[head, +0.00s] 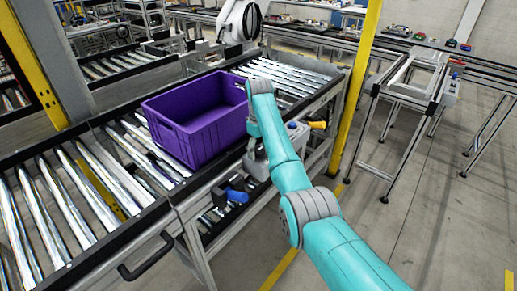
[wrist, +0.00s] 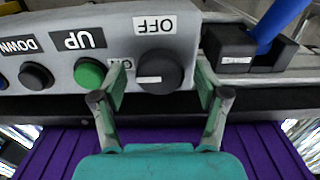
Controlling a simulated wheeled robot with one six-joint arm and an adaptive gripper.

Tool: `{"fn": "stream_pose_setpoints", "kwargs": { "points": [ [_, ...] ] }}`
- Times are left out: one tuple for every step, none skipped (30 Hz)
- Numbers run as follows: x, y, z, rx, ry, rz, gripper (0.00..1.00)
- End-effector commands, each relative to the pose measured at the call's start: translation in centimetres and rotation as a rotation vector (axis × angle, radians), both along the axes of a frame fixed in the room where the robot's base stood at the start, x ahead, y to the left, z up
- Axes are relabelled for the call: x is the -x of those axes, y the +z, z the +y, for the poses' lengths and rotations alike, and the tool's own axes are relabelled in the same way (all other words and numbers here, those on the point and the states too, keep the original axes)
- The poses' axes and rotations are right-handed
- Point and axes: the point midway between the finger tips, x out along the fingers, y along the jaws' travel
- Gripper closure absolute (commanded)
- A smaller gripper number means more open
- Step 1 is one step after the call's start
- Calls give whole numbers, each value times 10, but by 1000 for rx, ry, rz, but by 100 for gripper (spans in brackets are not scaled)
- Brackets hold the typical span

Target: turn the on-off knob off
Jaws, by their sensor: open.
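In the wrist view the on-off knob (wrist: 160,66) is round and black, on a grey control panel (wrist: 120,32) that appears upside down. A white mark on the knob lies roughly sideways, its end toward the partly hidden ON label. The OFF label (wrist: 154,25) is above the knob in this picture. My gripper (wrist: 160,90) is open, with one finger on each side of the knob. I cannot tell whether the fingers touch it. In the head view my teal arm hides most of the gripper and the knob.
A green UP button (wrist: 89,72) and a black DOWN button (wrist: 35,76) sit left of the knob. A blue-handled tool (wrist: 275,25) in a black holder is close to the right finger. A purple crate (head: 185,143) stands on the roller conveyor (head: 85,185).

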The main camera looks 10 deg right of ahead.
Motion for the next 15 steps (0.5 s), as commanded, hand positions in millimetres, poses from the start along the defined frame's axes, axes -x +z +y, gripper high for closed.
{"fn": "stream_pose_setpoints", "kwargs": {
  "points": [
    [0, 0, 0, 0, 0, 0, 34],
    [0, 0, 0, 0, 0, 0, 41],
    [0, 0, 0, 0, 0, 0, 51],
    [0, 0, 0, 0, 0, 0, 59],
    [0, 0, 0, 0, 0, 0, 66],
    [0, 0, 0, 0, 0, 0, 76],
    [0, 0, 0, 0, 0, 0, 84],
    [0, 0, 0, 0, 0, 0, 86],
    [0, 0, 0, 0, 0, 0, 86],
    [0, 0, 0, 0, 0, 0, 86],
    [0, 0, 0, 0, 0, 0, 86],
    [0, 0, 0, 0, -2, 0, 86],
    [0, 0, 0, 0, -4, 0, 86],
    [0, 0, 0, 0, -7, 0, 86],
    [0, 0, 0, 0, -12, 0, 86]
  ]
}}
